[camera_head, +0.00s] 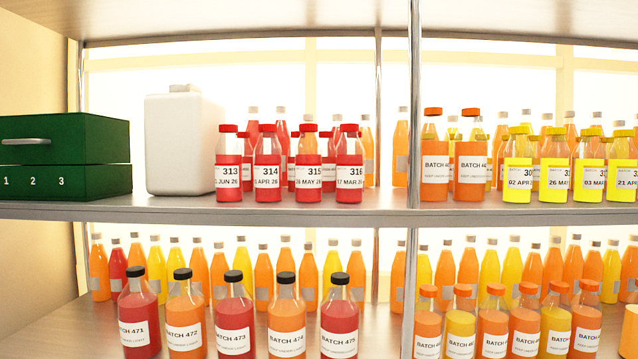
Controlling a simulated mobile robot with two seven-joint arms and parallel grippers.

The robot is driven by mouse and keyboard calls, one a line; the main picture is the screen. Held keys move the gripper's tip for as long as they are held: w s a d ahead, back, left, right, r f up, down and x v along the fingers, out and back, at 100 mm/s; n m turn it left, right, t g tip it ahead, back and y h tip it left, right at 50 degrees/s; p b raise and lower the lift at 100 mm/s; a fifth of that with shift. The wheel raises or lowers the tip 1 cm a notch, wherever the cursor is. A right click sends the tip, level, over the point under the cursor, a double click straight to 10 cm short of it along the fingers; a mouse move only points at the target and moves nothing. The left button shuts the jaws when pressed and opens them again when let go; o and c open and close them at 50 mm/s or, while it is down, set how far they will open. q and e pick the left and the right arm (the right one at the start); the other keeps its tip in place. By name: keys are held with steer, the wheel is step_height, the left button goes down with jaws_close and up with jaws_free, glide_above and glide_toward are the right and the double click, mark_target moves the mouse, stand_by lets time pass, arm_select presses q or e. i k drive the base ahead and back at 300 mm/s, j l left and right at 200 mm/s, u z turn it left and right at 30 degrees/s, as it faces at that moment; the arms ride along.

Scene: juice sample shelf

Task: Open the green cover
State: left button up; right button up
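The green cover (90,130) is the upper part of a dark green box at the left end of the upper shelf. It has a grey bar handle (26,141) on its front face. The cover sits on the green base (95,181), whose front is marked 1, 2, 3, with a thin dark seam between them. It looks closed. The left part of the box is cut off by the picture edge, and its inside is hidden.
A white canister (180,145) stands just right of the green box. Red-capped bottles (267,170) stand right of it, with orange and yellow bottles further right. The lower shelf holds several bottles (185,325). A metal post (413,110) rises mid-picture. The shelf front edge (300,213) is clear.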

mark_target(78, 138)
steer(key=u, duration=1.35)
